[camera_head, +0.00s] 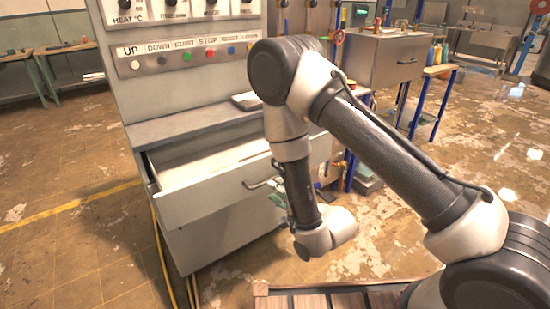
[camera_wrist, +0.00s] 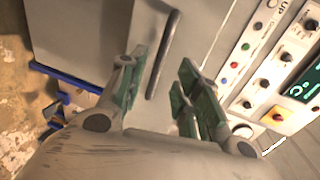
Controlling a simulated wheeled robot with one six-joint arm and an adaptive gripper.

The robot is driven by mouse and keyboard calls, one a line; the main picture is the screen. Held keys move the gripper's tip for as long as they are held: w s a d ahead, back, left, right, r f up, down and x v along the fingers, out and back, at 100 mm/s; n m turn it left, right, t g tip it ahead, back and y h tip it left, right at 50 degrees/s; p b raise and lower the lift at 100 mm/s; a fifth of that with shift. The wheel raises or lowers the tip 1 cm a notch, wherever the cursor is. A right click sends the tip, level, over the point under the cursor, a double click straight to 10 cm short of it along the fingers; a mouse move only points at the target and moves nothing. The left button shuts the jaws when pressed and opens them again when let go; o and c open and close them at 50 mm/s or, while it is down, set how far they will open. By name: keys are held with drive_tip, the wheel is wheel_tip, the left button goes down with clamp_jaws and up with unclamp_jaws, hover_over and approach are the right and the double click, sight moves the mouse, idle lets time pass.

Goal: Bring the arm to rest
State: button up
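My arm (camera_head: 385,150) reaches in from the right in the head view. Its forearm bends down in front of a grey control cabinet, and the wrist (camera_head: 325,235) hangs low by the front right of an open drawer (camera_head: 205,205). My gripper's fingers are not clear in the head view. In the wrist view my gripper (camera_wrist: 163,60) is open, its two green-padded fingers apart with nothing held. A dark bar handle (camera_wrist: 167,50) shows between the fingers in the picture; I cannot tell how far beyond them it is.
The drawer sticks out with its pale inside showing and a handle (camera_head: 262,183) on its front. Above it is a button panel (camera_head: 185,57). A steel box (camera_head: 385,60) on a blue-legged stand is behind the arm. Open floor (camera_head: 75,245) lies to the left.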

drive_tip(key=s+d+f+n+g+h, duration=0.65)
drive_tip(key=s+f+n+g, duration=0.3)
drive_tip(key=f, duration=0.35)
drive_tip(key=s+d+r, duration=0.5)
drive_tip(key=d+r, duration=0.4)
drive_tip(key=r, duration=0.5)
drive_tip(key=s+d+r+n+h, duration=0.1)
drive_tip(key=s+d+r, duration=0.4)
drive_tip(key=d+r, duration=0.4)
drive_tip(key=s+d+r+h, duration=0.1)
drive_tip(key=s+d+r, duration=0.4)
drive_tip(key=r, duration=1.5)
drive_tip(key=d+t, duration=0.1)
drive_tip(key=d, duration=0.3)
drive_tip(key=shift+d+r+n, duration=0.15)
drive_tip(key=shift+r+n, duration=0.15)
drive_tip(key=shift+n, duration=0.05)
